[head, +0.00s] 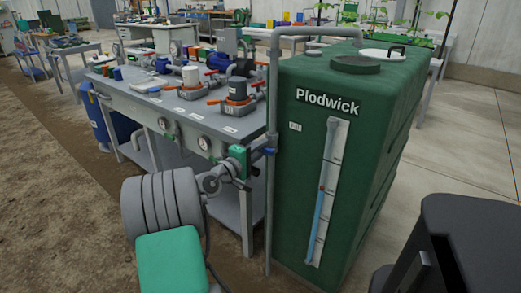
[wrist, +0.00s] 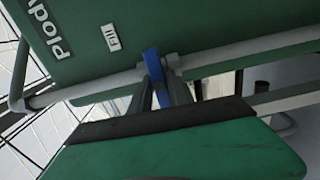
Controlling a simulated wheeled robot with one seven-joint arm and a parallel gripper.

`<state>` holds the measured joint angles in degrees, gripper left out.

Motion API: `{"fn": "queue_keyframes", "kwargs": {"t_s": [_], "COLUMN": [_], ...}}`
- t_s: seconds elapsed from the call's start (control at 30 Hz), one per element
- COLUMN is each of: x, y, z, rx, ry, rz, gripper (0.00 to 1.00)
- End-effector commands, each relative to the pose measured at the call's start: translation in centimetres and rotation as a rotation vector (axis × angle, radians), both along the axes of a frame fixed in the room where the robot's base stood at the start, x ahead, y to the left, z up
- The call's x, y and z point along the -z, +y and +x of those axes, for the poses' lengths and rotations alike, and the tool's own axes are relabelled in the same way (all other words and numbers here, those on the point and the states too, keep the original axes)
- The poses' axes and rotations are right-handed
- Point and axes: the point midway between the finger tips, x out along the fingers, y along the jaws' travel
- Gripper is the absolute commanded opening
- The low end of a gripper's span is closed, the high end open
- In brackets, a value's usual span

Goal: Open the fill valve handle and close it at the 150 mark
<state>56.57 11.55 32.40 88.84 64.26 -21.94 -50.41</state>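The green Plodwick tank (head: 300,170) has a white level gauge (head: 340,140) on its front. A blue column (head: 317,228) fills the gauge's lower part, with a small red mark at its top; the numbers are too small to read. The blue fill valve handle (head: 270,150) is on the grey pipe left of the gauge. In the wrist view the handle (wrist: 154,66) stands out from the pipe, between my gripper's dark fingers (wrist: 160,88). The fingers appear closed on it. In the head view my gripper (head: 257,150) reaches the handle from the left.
A white Fill label (wrist: 113,37) is on the tank beside the valve. The grey pipe (head: 269,210) runs down the tank's side and over its top. A grey bench (head: 145,100) with pumps, gauges and orange-handled valves stands left. Bare floor (head: 470,150) lies right of the tank.

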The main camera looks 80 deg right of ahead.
Motion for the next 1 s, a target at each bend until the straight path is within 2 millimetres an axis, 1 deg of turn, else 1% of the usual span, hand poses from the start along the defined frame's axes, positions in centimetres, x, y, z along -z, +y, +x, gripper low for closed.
{"fn": "queue_keyframes", "kwargs": {"t_s": [0.03, 0.2, 0.47, 0.57, 0.8, 0.9, 1.0], "x": [-0.3, -0.2, -0.1, -0.1, -0.1, -0.1, -0.1], "y": [-0.1, 0.0, 0.2, 1.2, 5.6, 6.8, 7.2], "z": [0.1, 0.0, 0.1, 0.7, 2.7, 3.1, 3.2], "rx": [-0.001, 0.0, 0.0, -0.002, -0.004, -0.002, 0.0], "ry": [-0.003, 0.0, 0.001, 0.002, 0.002, 0.001, 0.0], "rz": [-0.007, -0.002, 0.0, 0.002, 0.002, 0.0, -0.001], "gripper": [0.25, 0.38, 0.38, 0.38, 0.38, 0.38, 0.38]}}
